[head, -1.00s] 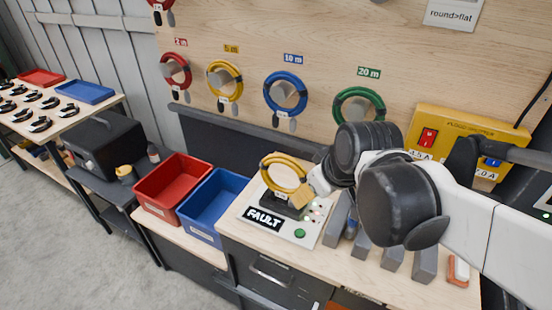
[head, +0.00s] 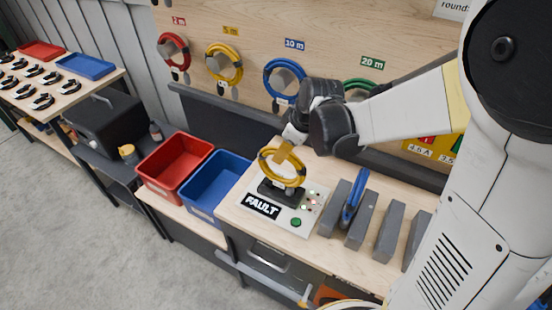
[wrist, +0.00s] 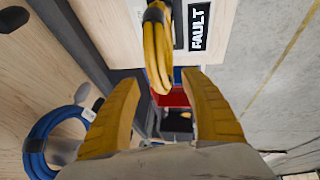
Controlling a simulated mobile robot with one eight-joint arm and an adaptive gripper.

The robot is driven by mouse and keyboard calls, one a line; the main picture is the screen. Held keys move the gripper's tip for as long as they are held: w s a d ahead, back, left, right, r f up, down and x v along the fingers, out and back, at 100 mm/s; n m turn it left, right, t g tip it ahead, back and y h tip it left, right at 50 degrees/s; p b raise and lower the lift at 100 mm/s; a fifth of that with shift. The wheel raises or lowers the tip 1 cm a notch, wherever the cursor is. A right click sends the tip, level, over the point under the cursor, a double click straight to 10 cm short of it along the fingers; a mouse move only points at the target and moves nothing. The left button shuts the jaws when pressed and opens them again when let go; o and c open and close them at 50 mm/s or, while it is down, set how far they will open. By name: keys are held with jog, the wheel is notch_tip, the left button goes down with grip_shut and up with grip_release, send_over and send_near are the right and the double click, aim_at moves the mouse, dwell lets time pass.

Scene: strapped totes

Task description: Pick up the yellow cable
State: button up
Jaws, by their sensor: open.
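A coiled yellow cable (head: 268,171) stands upright on a black holder on the tester plate (head: 291,222) marked FAULT. In the wrist view the yellow cable (wrist: 157,50) is seen edge-on, its near end at the gap between the fingertips. My gripper (head: 287,153) is at the upper back side of this coil, partly in front of it in the head view. In the wrist view my gripper (wrist: 160,78) has its yellow fingers apart, one to each side of the cable; contact cannot be told. Another yellow cable (head: 224,62) hangs on the wall under the 5 m label.
Red (head: 173,48), blue (head: 284,80) and green (head: 357,86) cables hang on the board. A red bin (head: 150,187) and a blue bin (head: 192,207) stand left of the tester.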

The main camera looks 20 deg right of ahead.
jog(key=x, duration=0.4)
jog(key=shift+d+b, duration=0.15)
jog(key=shift+b, duration=0.25)
grip_shut()
jog(key=shift+r, duration=0.2)
